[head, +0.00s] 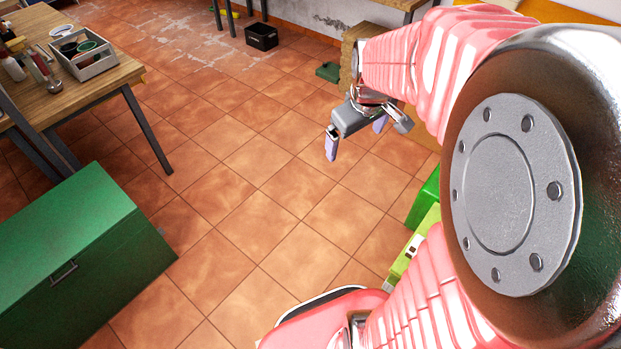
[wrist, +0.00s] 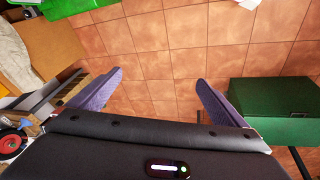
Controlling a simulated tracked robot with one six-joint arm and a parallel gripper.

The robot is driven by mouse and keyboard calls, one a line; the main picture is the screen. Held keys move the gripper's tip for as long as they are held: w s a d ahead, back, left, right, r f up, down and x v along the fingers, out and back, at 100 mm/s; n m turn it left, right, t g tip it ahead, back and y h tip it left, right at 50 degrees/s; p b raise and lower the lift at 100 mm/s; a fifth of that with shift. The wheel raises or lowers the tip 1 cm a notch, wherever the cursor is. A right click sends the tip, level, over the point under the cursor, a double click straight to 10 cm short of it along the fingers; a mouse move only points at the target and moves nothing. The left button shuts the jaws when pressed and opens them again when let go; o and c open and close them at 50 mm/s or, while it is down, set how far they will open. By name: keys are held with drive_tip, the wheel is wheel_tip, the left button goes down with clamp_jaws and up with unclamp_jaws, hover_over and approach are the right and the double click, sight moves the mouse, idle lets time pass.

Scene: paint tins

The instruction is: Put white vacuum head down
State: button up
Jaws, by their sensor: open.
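I cannot make out the white vacuum head for certain in either view. A small white thing (wrist: 248,4) is cut off by the top edge of the wrist view, and I cannot tell what it is. My gripper (head: 356,135) hangs over the tiled floor in the head view, its purple fingers apart. In the wrist view my gripper (wrist: 159,77) is open, with only floor tiles between the fingers. Nothing is held.
A green chest (head: 70,255) stands at the left, below a wooden table (head: 95,92) with a grey tray (head: 88,62). A black box (head: 262,36) is on the floor at the back. Green containers (head: 424,200) stand at right. The middle floor is clear.

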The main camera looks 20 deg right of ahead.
drive_tip(key=s+a+r+m+t, duration=0.1)
drive_tip(key=s+a+r, duration=0.2)
drive_tip(key=s+a, duration=0.3)
drive_tip(key=s+a+r+t+y, duration=0.1)
drive_tip(key=s+a+r, duration=0.3)
drive_tip(key=s+a, duration=0.3)
drive_tip(key=a, duration=0.3)
drive_tip(key=shift+a+r+m, duration=0.25)
drive_tip(key=shift+a+m, duration=0.15)
